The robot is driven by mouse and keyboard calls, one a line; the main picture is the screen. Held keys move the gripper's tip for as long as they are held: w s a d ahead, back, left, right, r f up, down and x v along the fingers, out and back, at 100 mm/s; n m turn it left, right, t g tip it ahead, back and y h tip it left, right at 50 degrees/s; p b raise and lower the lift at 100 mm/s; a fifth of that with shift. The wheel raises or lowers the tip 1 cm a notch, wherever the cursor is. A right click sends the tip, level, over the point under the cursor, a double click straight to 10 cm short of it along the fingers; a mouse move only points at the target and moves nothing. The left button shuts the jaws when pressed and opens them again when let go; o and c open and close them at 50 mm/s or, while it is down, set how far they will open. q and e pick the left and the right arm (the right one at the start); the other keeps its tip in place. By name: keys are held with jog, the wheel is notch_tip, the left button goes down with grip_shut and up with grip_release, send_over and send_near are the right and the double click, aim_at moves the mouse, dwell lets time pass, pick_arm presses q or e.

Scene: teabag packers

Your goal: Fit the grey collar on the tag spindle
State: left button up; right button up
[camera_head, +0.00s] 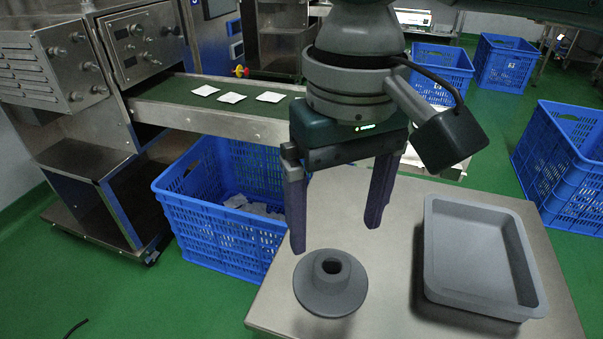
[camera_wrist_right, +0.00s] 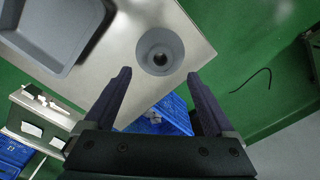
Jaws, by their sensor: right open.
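The grey collar (camera_head: 331,295), a round flange with a short raised neck and a dark central hole, lies flange down on the steel table near its front left edge. It also shows in the right wrist view (camera_wrist_right: 147,48), beyond and between the fingertips. My right gripper (camera_head: 335,235) is open, its two dark fingers pointing down. It is above and slightly behind the collar, apart from it, with nothing between the fingers; its open fingers also show in the right wrist view (camera_wrist_right: 158,74). I cannot make out the tag spindle in either view. My left gripper is not in view.
A grey tray (camera_head: 432,250), apparently empty, sits on the right of the steel table (camera_head: 390,305). A conveyor (camera_head: 180,97) with several white teabags runs behind. A blue crate (camera_head: 215,228) stands below it; several more blue crates (camera_head: 570,160) stand right and behind.

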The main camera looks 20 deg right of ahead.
aim_at(333, 255)
notch_tip(333, 255, down, 6)
jog(key=shift+f+b, duration=0.25)
jog(key=shift+b, duration=1)
jog(key=shift+r, duration=0.1)
grip_shut()
